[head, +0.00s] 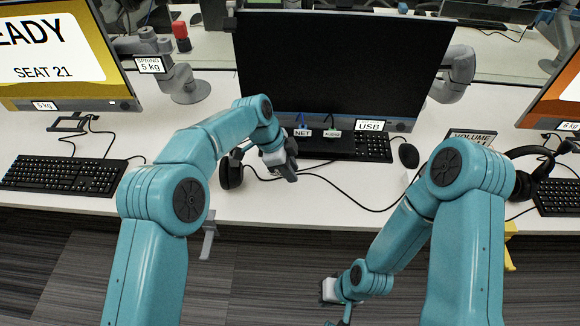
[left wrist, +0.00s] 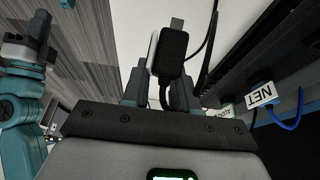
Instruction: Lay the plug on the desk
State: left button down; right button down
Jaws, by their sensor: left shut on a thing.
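My left gripper (head: 289,172) is over the front part of the white desk (head: 330,205), below the dark monitor. In the left wrist view its two fingers are shut on a black plug (left wrist: 171,52) with a grey metal tip (left wrist: 177,23). A black cable runs down from the plug between the fingers. In the head view the plug cannot be told apart from the dark fingers. The gap between plug and desk cannot be judged. My right gripper (head: 338,308) is low in front of the desk, and its fingers are too unclear to read.
A black headset (head: 231,172) lies left of my left gripper, partly hidden by my arm. Behind are the NET (head: 303,132), AUDIO (head: 333,134) and USB (head: 370,126) labels, a keyboard (head: 373,147) and a mouse (head: 408,155). Desk space right of the gripper holds only cable.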

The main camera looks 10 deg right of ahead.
pick_arm(q)
jog(key=shift+f+b, duration=3.25)
jog(key=shift+f, duration=1.3)
jog(key=c, duration=0.8)
grip_release()
jog(key=p+v, duration=0.2)
jog(key=v, duration=0.5)
jog(key=d+p+v, duration=0.1)
jog(key=p+v, duration=0.2)
jog(key=v, duration=0.4)
jog(key=d+r+p+v, duration=0.1)
jog(key=p+v, duration=0.1)
jog(key=v, duration=0.6)
jog(key=shift+s, duration=0.2)
jog(key=shift+f, duration=0.15)
